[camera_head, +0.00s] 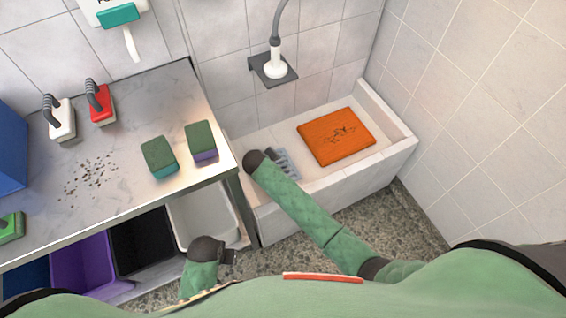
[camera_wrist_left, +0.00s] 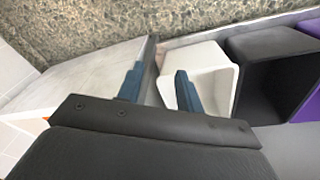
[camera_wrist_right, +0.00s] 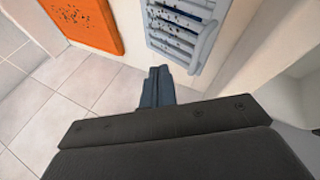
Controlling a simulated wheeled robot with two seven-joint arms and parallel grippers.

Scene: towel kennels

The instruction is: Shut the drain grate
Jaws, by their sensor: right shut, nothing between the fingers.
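The grey-blue slatted drain grate (camera_head: 287,163) is at the left end of the white tub, partly hidden by my right arm. In the right wrist view the grate (camera_wrist_right: 205,45) is at the top, with dark specks on and around its slats. I cannot tell for sure whether it lies flat or is raised. My right gripper (camera_wrist_right: 157,72) is shut and empty, its fingertips just short of the grate's near edge in that picture; no contact is clear. My left gripper (camera_wrist_left: 157,80) is open and empty, low in front of the counter by the white bin (camera_head: 205,215).
An orange towel (camera_head: 336,136) with dark hairs lies in the tub (camera_head: 405,143). A shower head (camera_head: 274,66) hangs on the wall above. The counter (camera_head: 130,105) holds sponges, brushes and scattered specks. Black (camera_head: 142,240) and purple (camera_head: 80,262) bins stand beneath it.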

